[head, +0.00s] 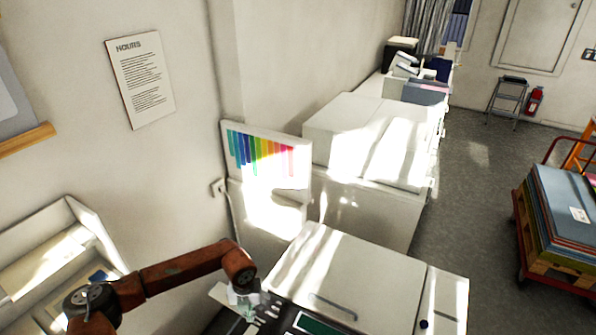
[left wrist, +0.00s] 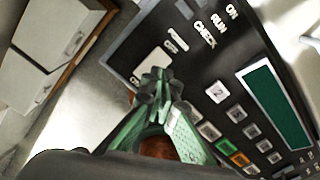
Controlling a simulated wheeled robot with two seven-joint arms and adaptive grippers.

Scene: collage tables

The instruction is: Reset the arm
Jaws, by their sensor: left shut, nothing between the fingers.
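My left arm, reddish brown, reaches in from the lower left in the head view. My left gripper (head: 243,300) is at its end, low in the picture beside the control panel of a white machine. In the left wrist view the green gripper (left wrist: 156,84) has its fingertips together with nothing between them. It is over the left edge of the dark control panel (left wrist: 188,62), which has ON, RUN and CHECK labels; I cannot tell whether it touches the panel. My right gripper is not in view.
The white machine (head: 345,275) stands close to my left gripper. Its panel has a green screen (left wrist: 275,107) and several keys. A colour chart (head: 265,155) is behind. A cart with stacked sheets (head: 565,200) is at the right. Grey floor (head: 470,200) is clear between.

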